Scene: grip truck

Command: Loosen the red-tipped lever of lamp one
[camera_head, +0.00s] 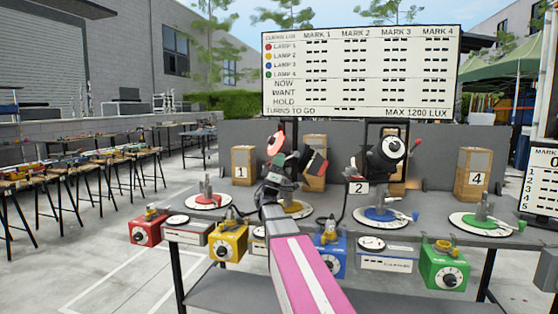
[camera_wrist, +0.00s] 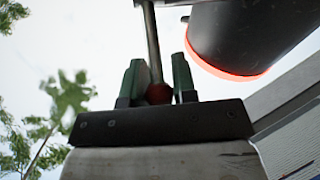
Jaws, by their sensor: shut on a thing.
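Lamp one (camera_head: 276,144), with a reddish face, stands at the left of the long table behind my gripper. In the wrist view, its dark housing (camera_wrist: 240,35) with a glowing red rim is at upper right. The lever (camera_wrist: 153,45) is a grey rod coming down from the top, ending in a red ball tip (camera_wrist: 158,93). My gripper (camera_wrist: 158,75) is shut on this tip, with one dark green finger on each side. In the head view, my gripper (camera_head: 290,168) is at the lamp, and the lever's tip is hidden or too small to make out.
A second black lamp (camera_head: 388,152) stands to the right. Red (camera_head: 146,232), yellow (camera_head: 228,244), blue (camera_head: 331,262) and green (camera_head: 444,268) control boxes line the table's front. Round discs with small stands lie behind them. A large board (camera_head: 360,72) rises behind the table.

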